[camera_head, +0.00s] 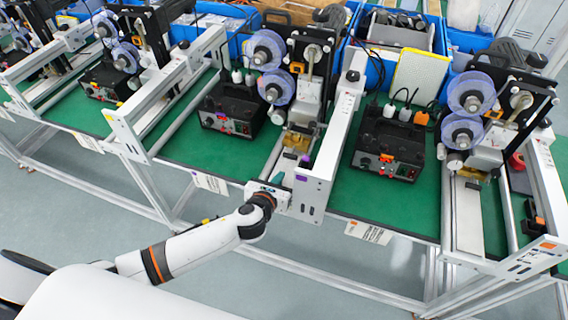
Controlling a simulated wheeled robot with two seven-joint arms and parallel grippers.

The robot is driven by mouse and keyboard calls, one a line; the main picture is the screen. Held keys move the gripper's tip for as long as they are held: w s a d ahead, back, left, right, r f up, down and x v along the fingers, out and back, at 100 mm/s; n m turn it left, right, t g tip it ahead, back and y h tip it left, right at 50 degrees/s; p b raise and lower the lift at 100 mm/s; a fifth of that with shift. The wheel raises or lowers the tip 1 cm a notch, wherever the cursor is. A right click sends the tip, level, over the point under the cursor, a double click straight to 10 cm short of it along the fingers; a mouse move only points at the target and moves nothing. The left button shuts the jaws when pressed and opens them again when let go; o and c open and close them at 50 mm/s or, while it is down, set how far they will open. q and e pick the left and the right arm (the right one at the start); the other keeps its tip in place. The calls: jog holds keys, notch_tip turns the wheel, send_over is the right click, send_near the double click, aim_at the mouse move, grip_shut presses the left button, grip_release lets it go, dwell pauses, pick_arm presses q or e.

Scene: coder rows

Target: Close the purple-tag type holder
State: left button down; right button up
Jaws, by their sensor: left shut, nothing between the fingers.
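The purple tag (305,161) shows on the middle coder, beside the brass-coloured block (297,139) under its printing head. I take this as the purple-tag type holder. The small size and the white frame plate next to it keep me from telling how far it stands open. My left gripper (283,183) is at the front edge of the bench, in front of and below the purple tag, against or very near the white end plate (312,190). Its fingers are small and partly hidden; it is shut and holds nothing. My right gripper is out of view.
Black control boxes (230,110) and (388,148) stand on the green bench top (190,145). Another coder (490,110) is at the right, with more at the left. White frame rails (185,75) run between them. Blue bins (372,65) line the back.

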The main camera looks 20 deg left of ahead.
aim_at(288, 156)
pick_arm(q)
jog(key=w, duration=0.2)
jog(key=w+p, duration=0.1)
jog(key=w, duration=0.1)
jog(key=shift+w+r, duration=0.1)
jog(key=shift+r, duration=0.15)
jog(key=shift+w, duration=0.15)
jog(key=shift+w, duration=0.1)
jog(key=w, duration=0.3)
jog(key=shift+w+d, duration=0.1)
jog(key=shift+w, duration=0.3)
jog(key=shift+s, duration=0.1)
